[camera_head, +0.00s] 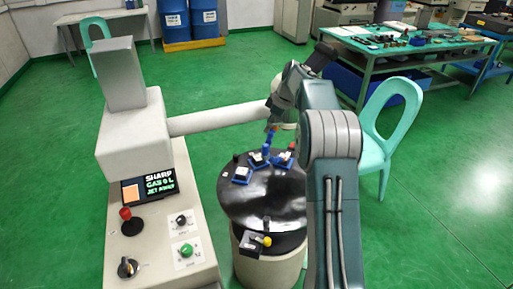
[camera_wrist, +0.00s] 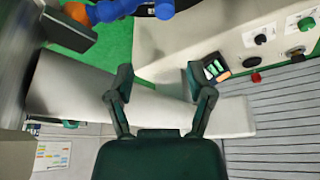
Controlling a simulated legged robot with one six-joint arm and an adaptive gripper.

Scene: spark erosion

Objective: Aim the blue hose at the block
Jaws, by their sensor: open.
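The blue hose (camera_head: 267,146) stands above the round table, near the end of the machine's white horizontal arm; its orange tip shows at its upper end. In the wrist view, the segmented blue hose (camera_wrist: 113,9) runs along the top edge, with its orange tip (camera_wrist: 77,12) pointing left. My gripper (camera_wrist: 158,82) is open and empty, its two fingers apart in front of the pale arm. The hose is beyond the fingertips, not between them. I cannot tell for sure which thing is the block; a dark grey boxy piece (camera_wrist: 68,30) is just below the orange tip.
A control console (camera_head: 150,250) stands left. A chair (camera_head: 388,130) and green workbench (camera_head: 400,50) are right.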

